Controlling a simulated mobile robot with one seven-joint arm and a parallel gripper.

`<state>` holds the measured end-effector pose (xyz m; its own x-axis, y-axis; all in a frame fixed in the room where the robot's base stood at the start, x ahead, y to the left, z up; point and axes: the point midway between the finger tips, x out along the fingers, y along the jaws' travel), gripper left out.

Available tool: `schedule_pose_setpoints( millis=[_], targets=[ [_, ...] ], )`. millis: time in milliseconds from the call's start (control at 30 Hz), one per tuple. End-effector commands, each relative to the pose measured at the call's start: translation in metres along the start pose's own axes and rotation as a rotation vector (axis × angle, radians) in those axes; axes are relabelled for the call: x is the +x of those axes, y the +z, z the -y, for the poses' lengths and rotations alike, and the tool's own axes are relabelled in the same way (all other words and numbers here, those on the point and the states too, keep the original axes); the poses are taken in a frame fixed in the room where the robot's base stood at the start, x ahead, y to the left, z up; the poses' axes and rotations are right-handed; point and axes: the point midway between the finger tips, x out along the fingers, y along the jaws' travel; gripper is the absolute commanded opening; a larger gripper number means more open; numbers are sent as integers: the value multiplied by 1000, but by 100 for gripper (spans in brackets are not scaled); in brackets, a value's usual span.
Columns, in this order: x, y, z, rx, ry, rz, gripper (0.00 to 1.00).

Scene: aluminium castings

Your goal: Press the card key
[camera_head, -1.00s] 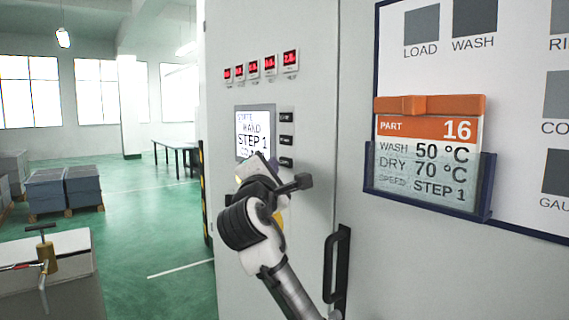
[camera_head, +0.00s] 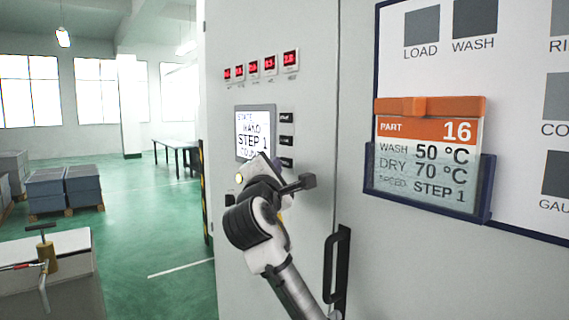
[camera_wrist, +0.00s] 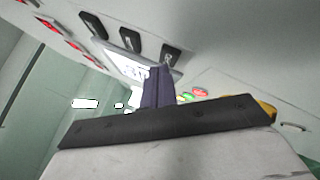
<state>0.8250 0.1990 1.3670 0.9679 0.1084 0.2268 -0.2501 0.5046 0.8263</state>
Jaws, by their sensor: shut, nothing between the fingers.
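Three black keys stand in a column to the right of the lit screen (camera_head: 255,135) on the grey cabinet: an upper key (camera_head: 286,117), a middle key (camera_head: 286,141) and a lower key (camera_head: 286,162). Their labels are too small to read surely, so I cannot tell which is the card key. In the wrist view my gripper (camera_wrist: 158,70) is shut and empty. Its fingertips are by the end key of the row (camera_wrist: 172,54), the one nearest them; I cannot tell whether they touch.
Red displays (camera_head: 262,65) sit above the screen. A round lit button (camera_head: 239,178) is below it; coloured buttons (camera_wrist: 191,96) show in the wrist view. A black door handle (camera_head: 337,270) is at lower right. An orange-topped card (camera_head: 428,150) sits in a blue holder (camera_head: 487,190).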

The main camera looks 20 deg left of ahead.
Motion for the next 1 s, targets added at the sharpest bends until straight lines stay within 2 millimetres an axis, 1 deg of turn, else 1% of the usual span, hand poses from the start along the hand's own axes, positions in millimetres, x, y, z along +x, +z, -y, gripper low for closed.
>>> schedule_pose_setpoints(
  millis=[1000],
  targets=[
    [6,4,4,0,-1,1,0]
  ],
)
